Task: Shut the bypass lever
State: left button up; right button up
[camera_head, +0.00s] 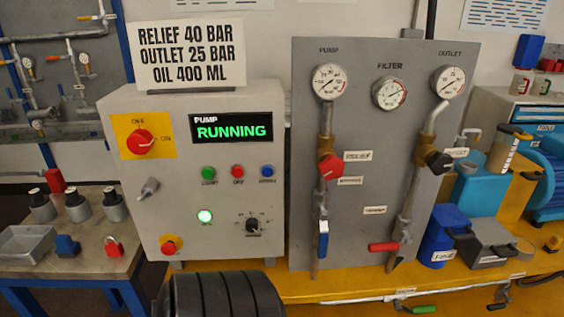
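The grey valve panel (380,130) stands at centre right with gauges labelled PUMP, FILTER and OUTLET. A lever with a blue grip (323,238) hangs down along the left pipe. A lever with a red grip (383,247) sticks out sideways to the left at the foot of the right pipe. The small labels on the panel are too blurred to read, so I cannot tell by name which lever is the bypass. A red knob (329,166) and a black knob (438,161) sit higher on the pipes. Neither gripper shows.
The grey control box (270,115) left of the panel shows PUMP RUNNING. A blue container (437,238) and a grey box (489,241) stand right of the panel on the yellow bench (300,288). A dark ribbed shape (222,293) covers the bottom edge.

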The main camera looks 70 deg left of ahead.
aim_at(323, 244)
jog(key=u, duration=1.85)
